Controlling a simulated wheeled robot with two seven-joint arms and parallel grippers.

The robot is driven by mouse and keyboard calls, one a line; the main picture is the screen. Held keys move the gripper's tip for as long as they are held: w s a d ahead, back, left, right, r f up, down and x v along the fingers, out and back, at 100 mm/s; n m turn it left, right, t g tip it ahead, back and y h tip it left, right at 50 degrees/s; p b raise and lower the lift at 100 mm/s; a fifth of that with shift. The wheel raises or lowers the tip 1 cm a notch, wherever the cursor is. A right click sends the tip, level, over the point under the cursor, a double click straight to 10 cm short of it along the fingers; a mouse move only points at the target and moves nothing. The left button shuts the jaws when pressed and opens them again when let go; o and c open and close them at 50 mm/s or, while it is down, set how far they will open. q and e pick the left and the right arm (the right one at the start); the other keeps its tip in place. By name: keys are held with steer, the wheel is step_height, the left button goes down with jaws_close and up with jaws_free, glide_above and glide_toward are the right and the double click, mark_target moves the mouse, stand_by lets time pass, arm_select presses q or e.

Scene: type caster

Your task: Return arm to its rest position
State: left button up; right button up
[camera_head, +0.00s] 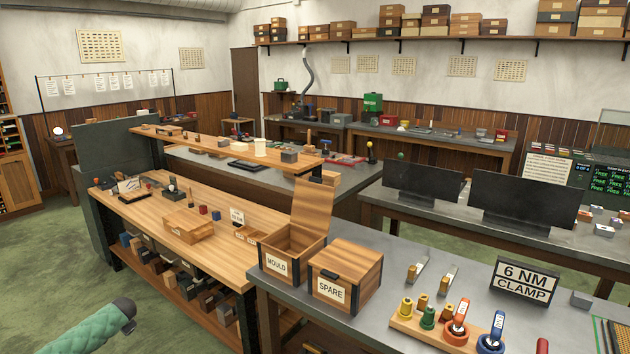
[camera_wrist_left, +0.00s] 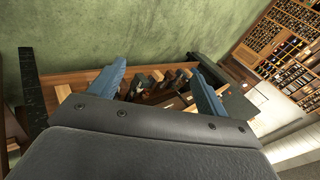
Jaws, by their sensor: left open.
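My left gripper (camera_wrist_left: 158,70) shows in the left wrist view. Its two blue fingers stand wide apart with nothing held between them. Beyond the fingers, and apart from them as far as I can tell, are a wooden bench edge (camera_wrist_left: 75,78) and a cluster of small dark and wooden pieces. In the head view, part of my left arm (camera_head: 85,335), with a green quilted cover and a dark end, comes in at the lower left. It is over the green floor, clear of the workbench. The left gripper's fingers cannot be made out there. My right arm and gripper are not in view.
A wooden workbench (camera_head: 222,247) with a lower shelf of small blocks stands ahead. On the grey table at right are the MOULD box (camera_head: 277,266), lid raised, the SPARE box (camera_head: 331,292), shut, and a 6 NM CLAMP sign (camera_head: 526,281). Green floor (camera_head: 45,270) is clear at left.

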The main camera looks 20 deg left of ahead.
arm_select(q)
steer(key=s+d+f+m, duration=0.1)
steer(key=s+f+m, duration=0.1)
steer(key=s+f, duration=0.7)
steer(key=s+d+f+m, duration=0.1)
steer(key=s+f, duration=0.3)
steer(key=s, duration=0.9)
steer(key=s+f+m, duration=0.2)
steer(key=s+f, duration=0.5)
steer(key=s, duration=0.3)
steer(key=s+d+f+n+h, duration=0.1)
steer(key=s+d+f, duration=0.2)
steer(key=d+f, duration=0.65)
steer(key=s+d+f+n+g+h, duration=0.1)
steer(key=s+d+f+h, duration=0.3)
steer(key=d, duration=1)
steer(key=s+d+f+y, duration=0.1)
steer(key=s+d+f, duration=0.2)
steer(key=d+f, duration=0.7)
steer(key=d+n+h+b, duration=0.1)
steer(key=d+h, duration=0.3)
steer(key=d, duration=3.2)
steer(key=shift+s+d+r+n+g, duration=0.25)
steer(key=shift+d+n+g, duration=0.15)
steer(key=shift+n, duration=0.4)
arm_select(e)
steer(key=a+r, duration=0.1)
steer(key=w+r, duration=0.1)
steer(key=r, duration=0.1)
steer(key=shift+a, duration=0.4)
